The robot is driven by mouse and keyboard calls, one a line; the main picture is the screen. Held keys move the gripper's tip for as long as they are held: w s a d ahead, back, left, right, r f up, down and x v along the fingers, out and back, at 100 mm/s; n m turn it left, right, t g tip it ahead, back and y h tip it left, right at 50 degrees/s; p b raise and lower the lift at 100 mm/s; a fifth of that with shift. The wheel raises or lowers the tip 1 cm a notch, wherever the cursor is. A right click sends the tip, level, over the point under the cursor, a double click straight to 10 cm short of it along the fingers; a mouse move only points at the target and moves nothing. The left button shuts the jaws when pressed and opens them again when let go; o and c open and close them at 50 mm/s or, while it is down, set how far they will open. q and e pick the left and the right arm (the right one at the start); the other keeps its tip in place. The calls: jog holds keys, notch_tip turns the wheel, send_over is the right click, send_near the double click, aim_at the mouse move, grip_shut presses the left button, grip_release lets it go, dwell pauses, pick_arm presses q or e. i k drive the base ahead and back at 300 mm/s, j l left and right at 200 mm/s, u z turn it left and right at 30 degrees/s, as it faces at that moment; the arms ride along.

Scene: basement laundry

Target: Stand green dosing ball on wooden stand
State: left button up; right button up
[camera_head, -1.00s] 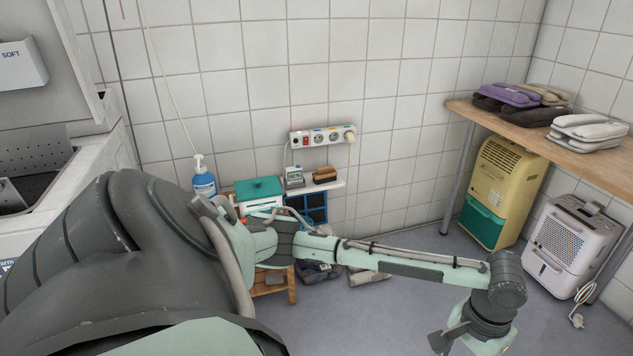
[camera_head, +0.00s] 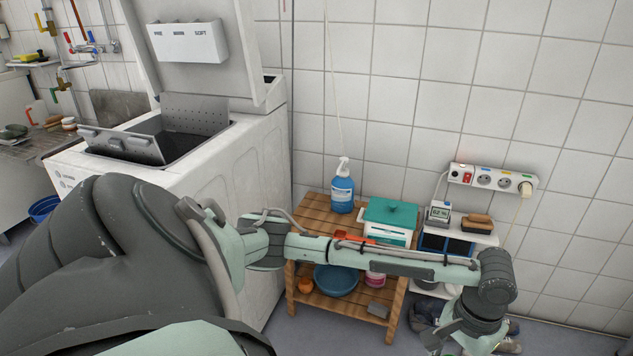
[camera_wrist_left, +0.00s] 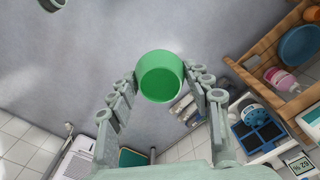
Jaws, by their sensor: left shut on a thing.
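The green dosing ball (camera_wrist_left: 163,72) shows in the left wrist view as a round, open-mouthed cup. My left gripper (camera_wrist_left: 166,84) is shut on it, with the ball between the fingertips above the grey floor. In the head view my left arm crosses from the left and its wrist (camera_head: 478,318) hangs low at the bottom right; the fingers and ball cannot be made out there. The wooden stand (camera_head: 322,213) is a slatted two-level shelf against the tiled wall, partly behind my arm. It also shows in the left wrist view (camera_wrist_left: 262,47). My right gripper is in neither view.
A blue pump bottle (camera_head: 342,190) and a white box with a teal lid (camera_head: 390,222) take up parts of the stand's top. A blue bowl (camera_head: 336,281) is on its lower shelf. A washing machine (camera_head: 225,170) stands left; a power strip (camera_head: 492,179) is on the wall.

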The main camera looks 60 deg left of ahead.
aim_at(313, 231)
jog(key=i+u, duration=0.2)
jog(key=u, duration=0.25)
jog(key=i+l+u, duration=0.1)
jog(key=u, duration=0.35)
jog(key=i+l+u, duration=0.2)
jog(key=u, duration=0.25)
jog(key=i+l+u, duration=0.25)
jog(key=u, duration=0.2)
jog(key=i+l+u, duration=0.2)
jog(key=l+u, duration=0.25)
jog(key=j, duration=0.1)
